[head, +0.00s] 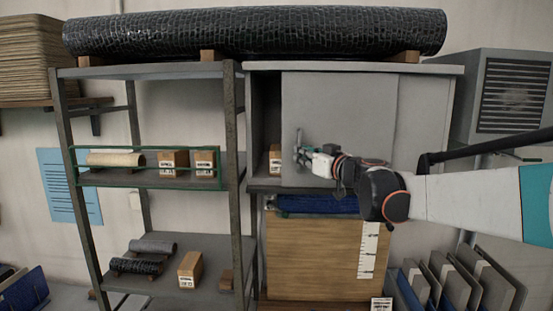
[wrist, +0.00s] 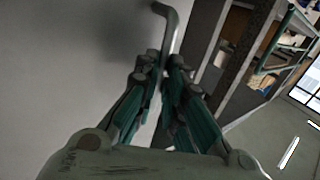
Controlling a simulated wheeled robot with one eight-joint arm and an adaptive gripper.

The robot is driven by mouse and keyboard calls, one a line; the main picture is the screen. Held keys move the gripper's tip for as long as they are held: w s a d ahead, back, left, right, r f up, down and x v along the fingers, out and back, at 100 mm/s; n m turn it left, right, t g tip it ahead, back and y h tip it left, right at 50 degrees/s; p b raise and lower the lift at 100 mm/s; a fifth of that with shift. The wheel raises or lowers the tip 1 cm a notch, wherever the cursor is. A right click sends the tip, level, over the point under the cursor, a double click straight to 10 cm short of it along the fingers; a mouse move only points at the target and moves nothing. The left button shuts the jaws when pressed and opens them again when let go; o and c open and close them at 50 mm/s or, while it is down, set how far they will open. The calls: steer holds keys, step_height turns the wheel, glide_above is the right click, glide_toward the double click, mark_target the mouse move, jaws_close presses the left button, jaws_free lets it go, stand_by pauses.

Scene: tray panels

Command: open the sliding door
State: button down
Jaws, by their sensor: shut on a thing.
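The sliding door (head: 340,108) is a flat grey panel on the front of a grey cabinet. A dark gap (head: 265,115) shows at its left side, with a small labelled box (head: 275,158) inside. A bent bar handle (head: 299,144) is near the door's left edge. My gripper (head: 304,158) is at the handle, reaching in from the right. In the wrist view the handle (wrist: 169,28) rises from between the fingers of my gripper (wrist: 163,82), which are closed around it. The fingers hide the handle's lower part.
A metal shelf rack (head: 238,130) with several boxes and rolls stands left of the cabinet. A dark textured roll (head: 255,32) lies across the top. A wooden board (head: 320,250) is below the cabinet, and upright panels (head: 470,280) are at the lower right.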

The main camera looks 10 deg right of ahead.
mark_target(366, 155)
steer(key=s+d, duration=0.1)
steer(key=d, duration=0.4)
steer(key=s+d+b, duration=0.1)
steer(key=s+d, duration=0.1)
steer(key=d, duration=0.4)
steer(key=s+d+b, duration=0.1)
steer(key=s+d, duration=0.1)
steer(key=d, duration=0.4)
steer(key=c, duration=1.7)
jaws_free()
steer(key=v, duration=1.2)
